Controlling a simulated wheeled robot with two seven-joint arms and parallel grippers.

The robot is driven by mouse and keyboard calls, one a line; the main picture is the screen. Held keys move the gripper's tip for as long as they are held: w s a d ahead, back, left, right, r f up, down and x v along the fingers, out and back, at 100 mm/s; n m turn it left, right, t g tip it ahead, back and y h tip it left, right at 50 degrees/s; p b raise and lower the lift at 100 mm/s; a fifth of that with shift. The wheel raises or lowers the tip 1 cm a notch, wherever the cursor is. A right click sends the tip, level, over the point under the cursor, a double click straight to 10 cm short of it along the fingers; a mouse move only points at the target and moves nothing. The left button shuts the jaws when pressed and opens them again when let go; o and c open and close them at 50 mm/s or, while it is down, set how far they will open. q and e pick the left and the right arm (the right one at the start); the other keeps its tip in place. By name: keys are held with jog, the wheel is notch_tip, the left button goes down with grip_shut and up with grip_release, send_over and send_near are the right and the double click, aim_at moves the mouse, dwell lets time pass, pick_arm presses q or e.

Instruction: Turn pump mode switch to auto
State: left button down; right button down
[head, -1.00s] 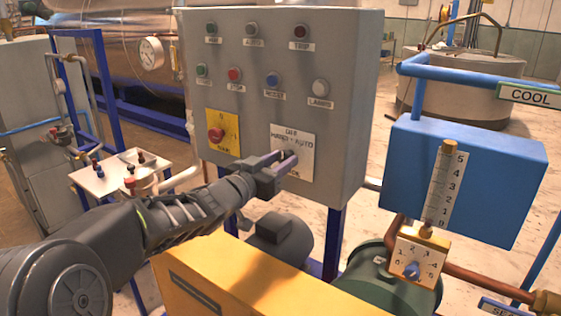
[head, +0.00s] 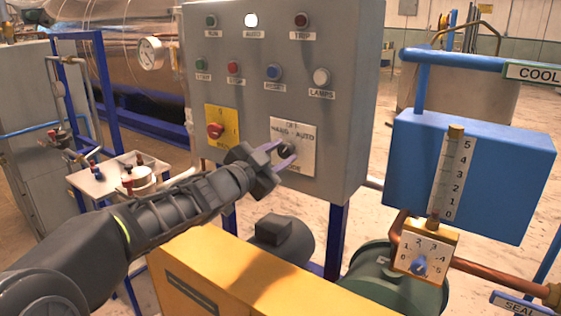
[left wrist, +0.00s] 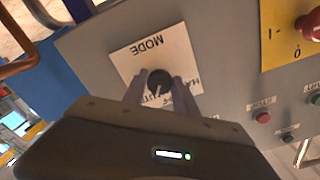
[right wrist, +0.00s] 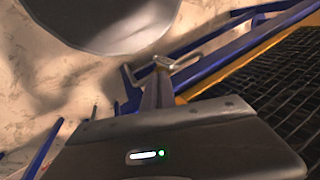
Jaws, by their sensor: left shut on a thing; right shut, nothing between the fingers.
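The pump mode switch is a black knob (head: 288,149) on a white plate (head: 305,134) marked HAND, OFF and AUTO, low on the grey control panel. My left gripper (head: 281,154) is at the plate with its fingers either side of the knob, shut on it. In the left wrist view the knob (left wrist: 159,82) sits between the two fingers, with a pale pointer line on its face. The plate's lower part is partly hidden by the gripper in the head view. My right gripper (right wrist: 158,88) is shut and empty, away from the panel.
The grey panel (head: 345,90) carries several lamps and buttons. The lamp in the middle of its top row (head: 251,20) glows white. A red knob on a yellow plate (head: 226,115) is left of the switch. A yellow housing (head: 250,280) and a blue box (head: 490,180) stand nearby.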

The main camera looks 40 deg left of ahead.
pick_arm(q)
jog(key=shift+m+b, duration=0.45)
jog(key=shift+m, duration=0.55)
jog(key=c, duration=1)
grip_release()
jog(key=s, duration=0.7)
jog(key=shift+s, duration=0.4)
jog(key=shift+d, duration=0.1)
